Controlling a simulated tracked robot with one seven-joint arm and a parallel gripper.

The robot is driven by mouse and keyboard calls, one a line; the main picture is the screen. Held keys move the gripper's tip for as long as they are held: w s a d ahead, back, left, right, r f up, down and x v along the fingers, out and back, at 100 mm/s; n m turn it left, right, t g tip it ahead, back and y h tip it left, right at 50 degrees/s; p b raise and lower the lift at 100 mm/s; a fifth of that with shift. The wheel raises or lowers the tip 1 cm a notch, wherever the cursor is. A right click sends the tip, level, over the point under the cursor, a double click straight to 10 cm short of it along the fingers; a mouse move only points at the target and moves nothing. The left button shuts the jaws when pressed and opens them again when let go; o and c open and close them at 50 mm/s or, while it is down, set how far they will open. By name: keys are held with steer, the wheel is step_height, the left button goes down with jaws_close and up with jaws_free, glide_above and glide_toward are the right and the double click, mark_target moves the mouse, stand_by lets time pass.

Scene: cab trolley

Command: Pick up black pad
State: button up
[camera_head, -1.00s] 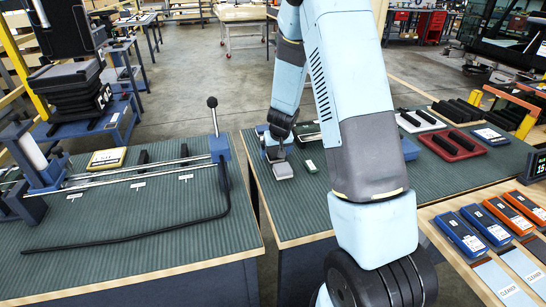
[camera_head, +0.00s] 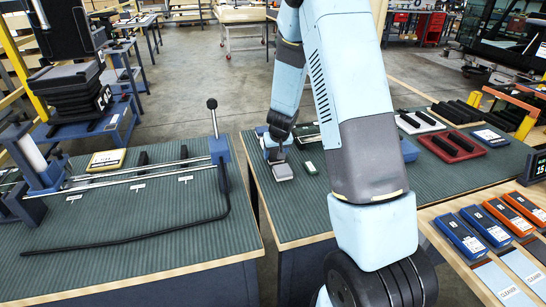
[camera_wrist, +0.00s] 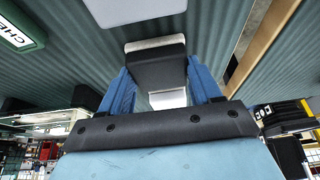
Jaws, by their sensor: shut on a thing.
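My gripper (camera_wrist: 157,82) has its two blue fingers on either side of a black pad (camera_wrist: 158,72) with a light grey edge, and is shut on it. In the head view my gripper (camera_head: 277,154) is low over the right bench's left part. A light grey face (camera_head: 282,171) shows just below the fingers there. The black side of the held pad is hard to make out in the head view. Whether the pad touches the bench is unclear.
A small green-rimmed labelled piece (camera_head: 310,167) lies right of my gripper on the ribbed green bench (camera_head: 300,215). A red tray with black bars (camera_head: 452,146) stands farther right. A gap separates the left bench (camera_head: 120,260), which bears rods and a lever.

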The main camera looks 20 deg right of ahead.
mark_target(274, 152)
steer(key=shift+r, duration=0.5)
step_height(274, 152, up, 2)
steer(key=shift+r, duration=0.1)
steer(key=s+d+r, duration=0.8)
steer(key=s+r, duration=0.1)
steer(key=s, duration=0.2)
steer(key=shift+s+r, duration=0.3)
steer(key=shift+r, duration=0.1)
steer(key=o, duration=0.5)
steer(key=c, duration=0.4)
